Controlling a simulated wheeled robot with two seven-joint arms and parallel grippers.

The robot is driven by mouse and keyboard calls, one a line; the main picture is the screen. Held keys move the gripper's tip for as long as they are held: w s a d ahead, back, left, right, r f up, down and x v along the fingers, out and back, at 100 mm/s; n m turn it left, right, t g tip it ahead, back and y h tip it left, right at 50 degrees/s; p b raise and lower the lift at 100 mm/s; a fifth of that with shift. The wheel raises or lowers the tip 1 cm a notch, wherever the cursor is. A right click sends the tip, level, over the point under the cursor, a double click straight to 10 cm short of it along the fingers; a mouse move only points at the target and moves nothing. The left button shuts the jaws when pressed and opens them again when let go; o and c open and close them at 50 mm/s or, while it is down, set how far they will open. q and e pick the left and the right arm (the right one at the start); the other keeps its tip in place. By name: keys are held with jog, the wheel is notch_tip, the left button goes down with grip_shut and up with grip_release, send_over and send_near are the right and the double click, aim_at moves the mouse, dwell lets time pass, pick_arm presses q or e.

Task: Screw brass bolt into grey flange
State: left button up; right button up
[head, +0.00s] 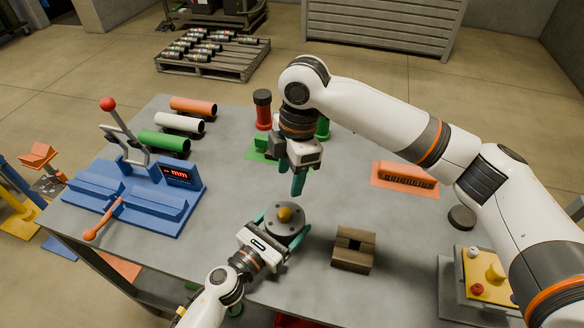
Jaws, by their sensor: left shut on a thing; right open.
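The grey flange (288,232) is a round dark grey disc with holes in its face, near the middle of the table. The brass bolt (284,214) stands at the flange's centre, with its rounded head showing on top. How deep its thread sits is hidden. My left gripper (279,230) comes from the front edge and is shut on the flange, a teal finger on each side. My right gripper (297,186) is open and empty, pointing down above and behind the bolt, apart from it.
A blue measuring fixture (140,195) with a lever stands at left. Orange, white and green tubes (180,124) lie behind it. A wooden block (353,250) sits right of the flange. Red (263,112) and green cylinders stand at the back. An orange tray (404,177) lies at right.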

aim_at(285, 212)
jog(key=shift+d+r+n, duration=0.15)
jog(key=shift+r+n, duration=0.4)
jog(key=shift+n, duration=0.35)
jog(key=shift+f, duration=0.15)
jog(key=f, duration=0.4)
jog(key=a+f, duration=0.1)
jog(key=f, duration=0.2)
jog(key=s+f, duration=0.1)
jog(key=f, duration=0.3)
jog(key=shift+a+f, duration=0.3)
jog(key=shift+f, duration=0.05)
grip_shut()
grip_release()
jog(key=r, duration=0.4)
jog(key=d+r, duration=0.1)
jog(key=r, duration=0.3)
jog(key=w+r, duration=0.1)
jog(key=r, duration=0.3)
jog(key=shift+d, duration=0.3)
